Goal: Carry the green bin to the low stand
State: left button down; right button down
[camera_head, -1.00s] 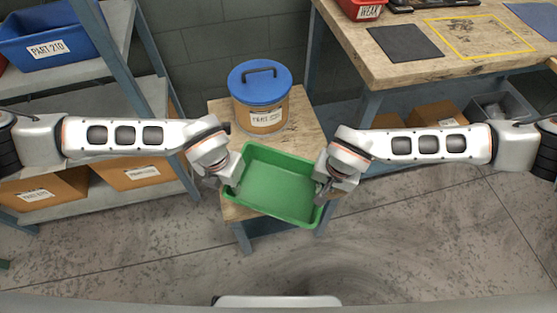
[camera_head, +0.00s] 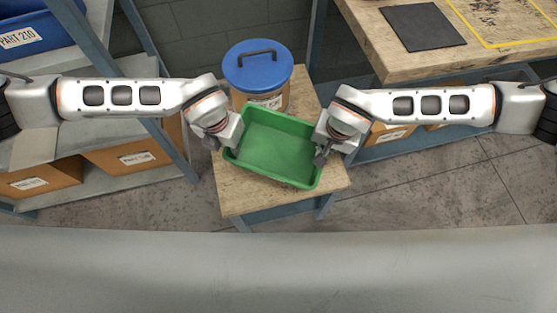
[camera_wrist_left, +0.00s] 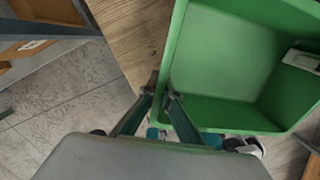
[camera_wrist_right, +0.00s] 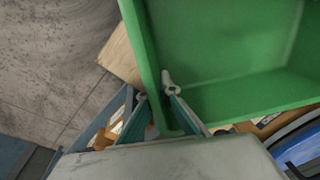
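The green bin (camera_head: 272,148) is level and empty, above the front part of the low stand (camera_head: 250,198), a small wood-topped table with blue-grey legs. I cannot tell whether its base touches the top. My left gripper (camera_head: 232,138) is at the bin's left end; in the left wrist view its fingers (camera_wrist_left: 160,98) straddle the bin wall (camera_wrist_left: 225,60) and look closed on it. My right gripper (camera_head: 322,152) is at the right end; in the right wrist view its fingers (camera_wrist_right: 154,90) are closed around the wall (camera_wrist_right: 220,50). In the head view the fingertips are partly hidden.
A drum with a blue lid (camera_head: 257,68) stands at the back of the stand, close behind the bin. A grey shelf with cardboard boxes (camera_head: 130,155) is on the left. A workbench with a dark mat (camera_head: 422,27) is at the upper right. Bare stand top shows in front of the bin.

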pick_arm(q)
jog(key=shift+f, duration=0.1)
pick_arm(e)
jog(key=shift+f, duration=0.1)
